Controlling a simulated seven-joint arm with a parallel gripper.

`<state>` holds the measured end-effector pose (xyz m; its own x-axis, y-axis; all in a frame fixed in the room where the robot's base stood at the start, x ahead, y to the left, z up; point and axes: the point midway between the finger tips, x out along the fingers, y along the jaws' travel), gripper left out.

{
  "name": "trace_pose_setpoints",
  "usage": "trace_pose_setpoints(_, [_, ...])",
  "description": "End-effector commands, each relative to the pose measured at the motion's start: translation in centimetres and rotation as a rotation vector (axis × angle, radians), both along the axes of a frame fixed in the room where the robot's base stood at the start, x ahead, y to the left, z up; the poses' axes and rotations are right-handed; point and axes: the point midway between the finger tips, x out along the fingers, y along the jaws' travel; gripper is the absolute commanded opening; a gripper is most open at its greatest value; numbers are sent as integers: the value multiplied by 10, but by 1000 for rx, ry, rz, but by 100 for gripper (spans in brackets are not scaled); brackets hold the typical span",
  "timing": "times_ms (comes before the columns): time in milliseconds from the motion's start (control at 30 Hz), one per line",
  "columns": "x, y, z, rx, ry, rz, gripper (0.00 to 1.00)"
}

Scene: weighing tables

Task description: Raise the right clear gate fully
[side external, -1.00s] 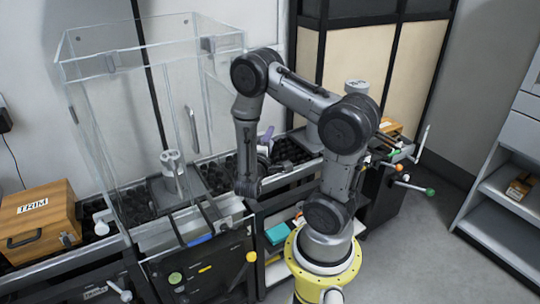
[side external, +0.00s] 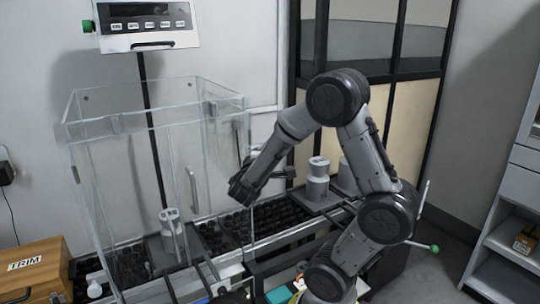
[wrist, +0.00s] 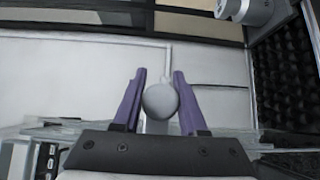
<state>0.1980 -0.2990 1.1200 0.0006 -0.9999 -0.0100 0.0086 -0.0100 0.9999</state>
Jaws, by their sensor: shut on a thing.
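The clear enclosure (side external: 95,150) stands at left in the side view. Its right clear side (side external: 225,130) is near my gripper (side external: 242,188), but the gate's edges are faint and I cannot tell how high it sits. In the wrist view my gripper (wrist: 160,80) has its two purple fingers on either side of a round grey knob (wrist: 160,101), and is shut on it. The fingers and knob cannot be made out in the side view. A pale upright handle (side external: 192,189) shows on the enclosure.
A grey stacked weight (side external: 171,230) stands inside the enclosure, and another (side external: 318,182) stands right of it. A display panel (side external: 148,22) hangs above. A wooden TRIM box (side external: 35,272) is at lower left. Dark studded trays (side external: 225,232) line the bench.

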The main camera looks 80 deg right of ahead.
Motion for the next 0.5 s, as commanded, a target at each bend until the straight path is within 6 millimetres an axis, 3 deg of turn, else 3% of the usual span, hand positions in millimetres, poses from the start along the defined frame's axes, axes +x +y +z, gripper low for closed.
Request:
trace_pose_setpoints(167, [1,-1,9,-20,-15,-1,0])
trace_pose_setpoints(200, [1,-1,9,-21,-17,-1,43])
trace_pose_setpoints(367, [1,-1,8,-19,-16,-1,70])
trace_pose_setpoints(500, [1,0,6,-15,-13,-1,70])
